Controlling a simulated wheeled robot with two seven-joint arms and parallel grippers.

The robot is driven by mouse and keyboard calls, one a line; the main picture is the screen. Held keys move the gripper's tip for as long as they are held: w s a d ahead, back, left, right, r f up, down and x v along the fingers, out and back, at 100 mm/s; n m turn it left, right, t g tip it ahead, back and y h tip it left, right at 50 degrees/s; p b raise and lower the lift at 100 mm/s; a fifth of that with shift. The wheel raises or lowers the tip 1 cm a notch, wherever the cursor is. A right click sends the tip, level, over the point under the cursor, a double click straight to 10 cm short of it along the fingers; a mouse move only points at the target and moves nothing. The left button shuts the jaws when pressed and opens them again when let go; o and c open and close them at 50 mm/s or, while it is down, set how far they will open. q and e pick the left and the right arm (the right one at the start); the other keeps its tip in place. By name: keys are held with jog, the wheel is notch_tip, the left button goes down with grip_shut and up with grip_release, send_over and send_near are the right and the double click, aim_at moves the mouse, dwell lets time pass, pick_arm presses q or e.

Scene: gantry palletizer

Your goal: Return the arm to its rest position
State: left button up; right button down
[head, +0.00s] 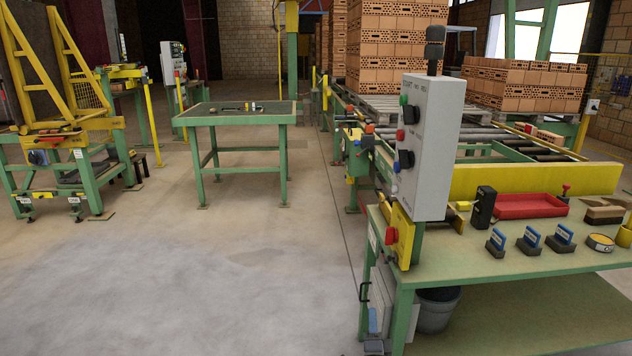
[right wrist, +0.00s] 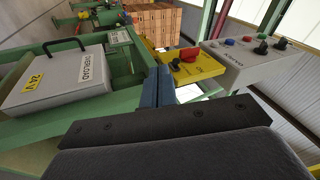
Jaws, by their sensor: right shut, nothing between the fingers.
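My right gripper (head: 375,320) shows small at the bottom of the head view, in front of the green workbench's left leg and low beside the white box under the bench. In the right wrist view its two blue fingers (right wrist: 158,88) are together, with nothing between them. The dark gripper body fills the bottom of that view. My left gripper and arm are not in view.
The white OVERLOAD box (right wrist: 55,78), yellow plate with red button (right wrist: 188,66) and grey control box (head: 432,140) are close by. The green workbench (head: 500,290) holds stamps and a red tray (head: 530,206). Open floor (head: 220,280) lies left.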

jog(key=s+a+f+n+g+y, duration=0.25)
jog(key=a+n+g+y, duration=0.3)
jog(key=n, duration=0.35)
jog(key=s+a+f+n+g+y, duration=0.1)
jog(key=s+a+n+g+y, duration=0.3)
jog(key=a+n+g, duration=0.3)
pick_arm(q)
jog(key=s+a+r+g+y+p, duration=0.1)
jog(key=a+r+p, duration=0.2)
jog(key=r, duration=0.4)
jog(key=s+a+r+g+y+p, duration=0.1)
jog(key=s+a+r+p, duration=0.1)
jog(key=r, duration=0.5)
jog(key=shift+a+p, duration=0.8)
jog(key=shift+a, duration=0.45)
pick_arm(e)
jog(key=s+d+f+n+g+h, duration=0.1)
jog(key=s+d+g+h, duration=0.1)
jog(key=s, duration=1)
jog(key=s+d+f+n+g+h, duration=0.1)
jog(key=s+d+g, duration=0.2)
jog(key=s, duration=1)
jog(key=s+d+f+n+g+h, duration=0.1)
jog(key=s+d, duration=0.3)
jog(key=s, duration=0.9)
jog(key=shift+s+g+h, duration=0.25)
jog(key=shift+g+h, duration=0.5)
jog(key=shift+h, duration=0.1)
